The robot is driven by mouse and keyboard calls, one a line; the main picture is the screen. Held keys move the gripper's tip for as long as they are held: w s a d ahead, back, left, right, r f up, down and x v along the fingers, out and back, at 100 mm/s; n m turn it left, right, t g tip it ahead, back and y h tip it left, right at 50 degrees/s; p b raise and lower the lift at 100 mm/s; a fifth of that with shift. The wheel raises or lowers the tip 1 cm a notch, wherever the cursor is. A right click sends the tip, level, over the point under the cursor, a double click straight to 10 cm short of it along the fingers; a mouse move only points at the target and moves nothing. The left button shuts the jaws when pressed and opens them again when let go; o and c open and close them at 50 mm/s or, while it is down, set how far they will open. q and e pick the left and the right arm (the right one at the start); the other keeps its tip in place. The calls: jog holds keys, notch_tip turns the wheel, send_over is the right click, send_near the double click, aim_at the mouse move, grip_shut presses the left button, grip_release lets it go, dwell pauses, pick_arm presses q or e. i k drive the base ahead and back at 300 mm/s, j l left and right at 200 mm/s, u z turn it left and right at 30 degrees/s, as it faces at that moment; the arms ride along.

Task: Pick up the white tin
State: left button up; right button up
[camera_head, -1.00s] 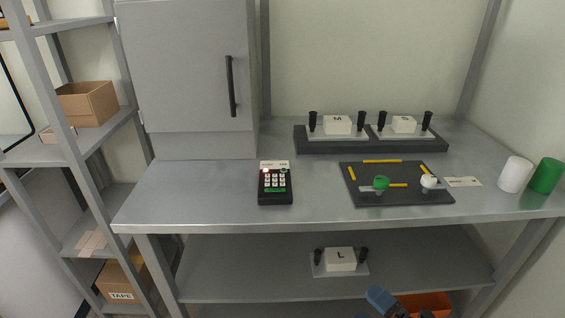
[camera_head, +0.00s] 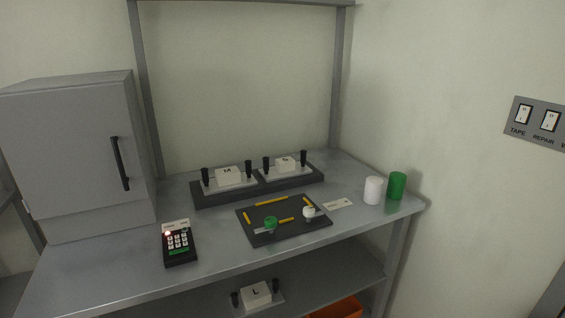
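The white tin (camera_head: 373,190) is a plain upright cylinder on the right end of the grey metal table (camera_head: 110,270). A green tin (camera_head: 397,185) stands just to its right and a little behind. Neither of my grippers shows in the head view now, and nothing is touching the white tin.
A dark board (camera_head: 262,236) with yellow strips and green and white knobs lies left of the tin, with a small card (camera_head: 338,204) between. Behind are blocks M (camera_head: 228,175) and S (camera_head: 284,164) on a dark base. A keypad (camera_head: 178,243) and grey cabinet (camera_head: 70,150) stand left.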

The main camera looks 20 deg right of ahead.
aim_at(373, 192)
jog(key=z, duration=1.25)
